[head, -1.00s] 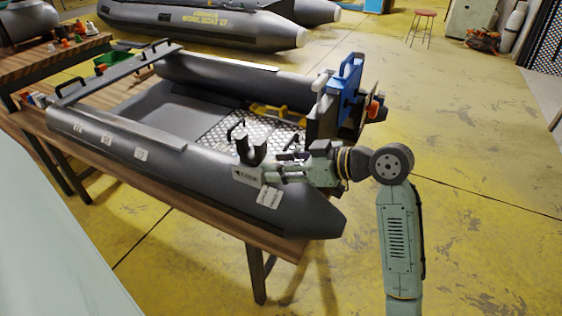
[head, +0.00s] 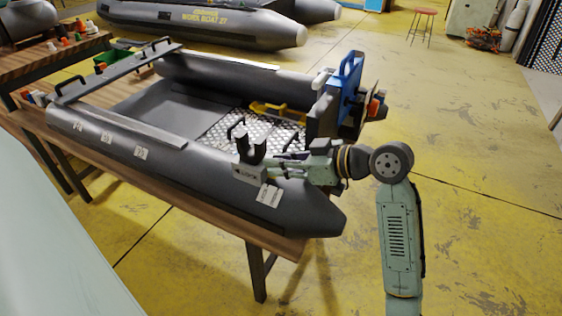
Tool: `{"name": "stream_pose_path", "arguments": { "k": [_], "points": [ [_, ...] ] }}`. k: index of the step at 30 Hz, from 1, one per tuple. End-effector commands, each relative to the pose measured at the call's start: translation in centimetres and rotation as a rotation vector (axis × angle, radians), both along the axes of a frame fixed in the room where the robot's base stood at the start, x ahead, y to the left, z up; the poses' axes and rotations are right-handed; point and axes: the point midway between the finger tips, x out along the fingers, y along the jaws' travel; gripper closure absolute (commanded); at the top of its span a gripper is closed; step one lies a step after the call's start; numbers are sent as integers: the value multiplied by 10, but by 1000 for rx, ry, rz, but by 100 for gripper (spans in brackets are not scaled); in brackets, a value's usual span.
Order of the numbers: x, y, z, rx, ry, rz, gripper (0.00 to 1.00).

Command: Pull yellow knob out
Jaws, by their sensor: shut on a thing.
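My gripper (head: 251,147) reaches in from the right, over the near tube of the grey inflatable boat (head: 165,150), close to its stern. Its dark fingers stand up beside the tube's top. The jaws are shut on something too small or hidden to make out. I cannot pick out a yellow knob in this view. A yellow handle-like bar (head: 268,109) lies inside the boat by the stern, beyond and apart from my gripper.
The boat rests on a wooden workbench (head: 165,212). A motor with a blue bracket (head: 350,72) stands at the stern, just behind my wrist. Dark handles rise from the metal floor plate (head: 222,130).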

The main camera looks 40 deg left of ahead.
Motion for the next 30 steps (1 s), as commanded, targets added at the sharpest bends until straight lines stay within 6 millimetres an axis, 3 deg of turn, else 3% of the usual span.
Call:
{"name": "stream_pose_path", "arguments": {
  "k": [10,17,24,25,30],
  "points": [
    [0,0,0,0,-1,0,100],
    [6,-22,-1,1,0,-1,100],
    [6,-24,0,-1,-1,0,100],
    [6,-24,0,-1,-1,0,81],
    [6,-23,0,-1,0,0,70]
  ]
}}
